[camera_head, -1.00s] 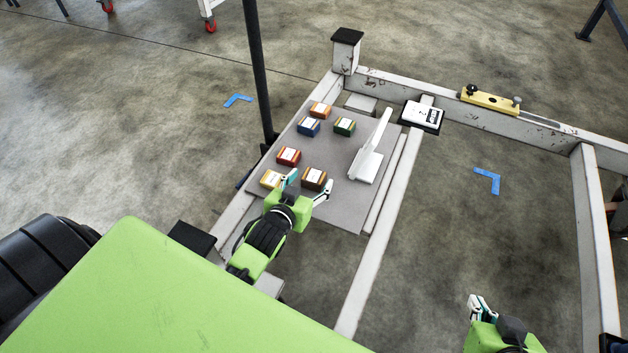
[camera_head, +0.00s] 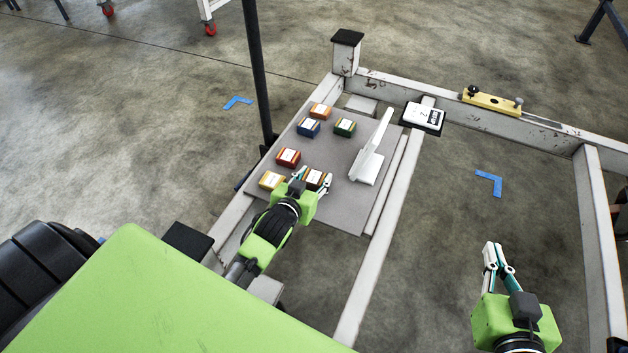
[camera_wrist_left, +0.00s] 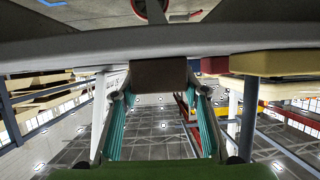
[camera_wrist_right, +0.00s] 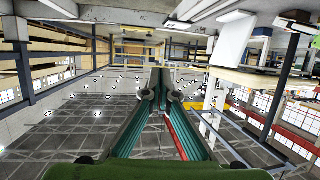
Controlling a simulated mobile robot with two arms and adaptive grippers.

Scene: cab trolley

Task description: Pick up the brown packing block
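The brown packing block (camera_head: 314,179) sits on the grey panel at its near end, with a pale label on top. In the left wrist view the block (camera_wrist_left: 158,75) lies between my left fingertips. My left gripper (camera_head: 312,181) has its fingers apart, one on each side of the block; small gaps seem to remain, and contact is hard to make out. The fingers hide part of the block in the head view. My right gripper (camera_head: 495,246) is empty over the floor at lower right, with its fingertips together in the right wrist view (camera_wrist_right: 159,78).
A yellow block (camera_head: 271,180) and red block (camera_head: 288,157) are close by. Blue (camera_head: 308,127), green (camera_head: 344,127) and orange (camera_head: 320,110) blocks stand farther back. A white bracket (camera_head: 370,160) rises on the right of the grey panel (camera_head: 345,207). A black post (camera_head: 259,70) stands left.

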